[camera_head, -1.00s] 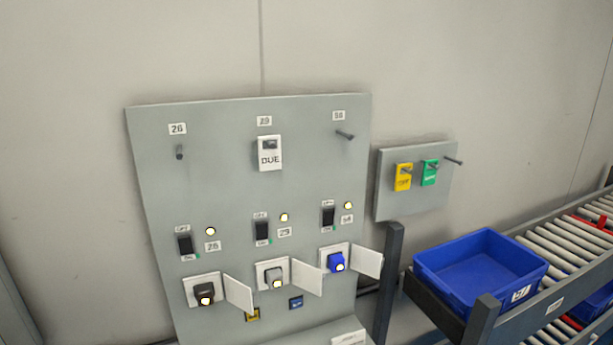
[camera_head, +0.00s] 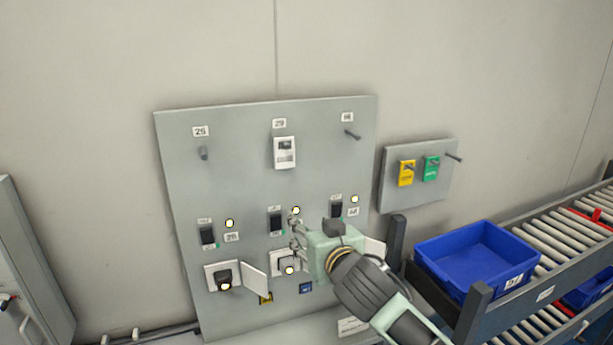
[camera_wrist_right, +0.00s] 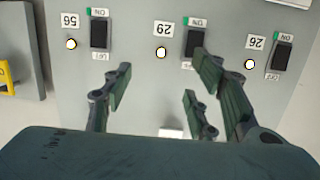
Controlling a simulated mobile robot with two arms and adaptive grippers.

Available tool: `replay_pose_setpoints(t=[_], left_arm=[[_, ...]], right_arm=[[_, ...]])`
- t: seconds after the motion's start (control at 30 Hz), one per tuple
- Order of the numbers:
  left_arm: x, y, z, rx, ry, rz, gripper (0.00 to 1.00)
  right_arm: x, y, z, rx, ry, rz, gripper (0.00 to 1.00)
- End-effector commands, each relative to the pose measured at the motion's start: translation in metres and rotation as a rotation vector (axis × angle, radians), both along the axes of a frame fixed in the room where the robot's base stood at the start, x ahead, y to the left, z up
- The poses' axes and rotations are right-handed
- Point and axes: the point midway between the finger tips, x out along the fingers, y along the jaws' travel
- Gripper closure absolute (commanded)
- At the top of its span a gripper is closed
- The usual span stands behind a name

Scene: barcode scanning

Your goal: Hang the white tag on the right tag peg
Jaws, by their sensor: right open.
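The white tag (camera_head: 285,152) hangs on the middle peg of the grey panel, under the label 29. The right peg (camera_head: 352,134) of the panel's top row is bare. My right gripper (camera_head: 295,230) is open and empty, in front of the panel around the middle switch, below and apart from the tag. In the right wrist view its spread fingers (camera_wrist_right: 160,82) face the switches, with nothing between them. The white tag is not clearly visible there. My left gripper is not in view.
The panel's left peg (camera_head: 203,153) is bare. A smaller board (camera_head: 432,185) at right holds a yellow tag (camera_head: 406,173), a green tag (camera_head: 431,168) and a bare peg (camera_head: 454,156). Open white socket covers (camera_head: 255,283) stick out below. A blue bin (camera_head: 470,257) sits by the roller conveyor.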

Motion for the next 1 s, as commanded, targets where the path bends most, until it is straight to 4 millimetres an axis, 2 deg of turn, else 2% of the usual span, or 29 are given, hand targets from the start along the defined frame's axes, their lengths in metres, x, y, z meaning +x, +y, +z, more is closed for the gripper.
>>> replay_pose_setpoints(t=[0.03,0.1,0.2,0.3,0.43,0.57,1.0], left_arm=[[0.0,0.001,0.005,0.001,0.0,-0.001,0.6],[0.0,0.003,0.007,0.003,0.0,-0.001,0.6],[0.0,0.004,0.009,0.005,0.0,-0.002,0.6],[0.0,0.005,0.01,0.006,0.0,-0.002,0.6],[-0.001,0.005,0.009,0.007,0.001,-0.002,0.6],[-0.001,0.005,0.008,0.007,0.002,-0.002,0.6],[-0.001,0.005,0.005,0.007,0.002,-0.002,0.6]], right_arm=[[-0.004,0.007,0.039,0.008,-0.054,0.015,0.47],[-0.012,0.015,0.074,0.022,-0.104,0.03,0.47],[-0.022,0.023,0.108,0.035,-0.154,0.047,0.47],[-0.028,0.028,0.125,0.042,-0.18,0.056,0.47],[-0.026,0.03,0.13,0.046,-0.187,0.058,0.47],[-0.014,0.034,0.129,0.046,-0.187,0.058,0.47],[0.046,0.054,0.129,0.048,-0.184,0.059,0.47]])
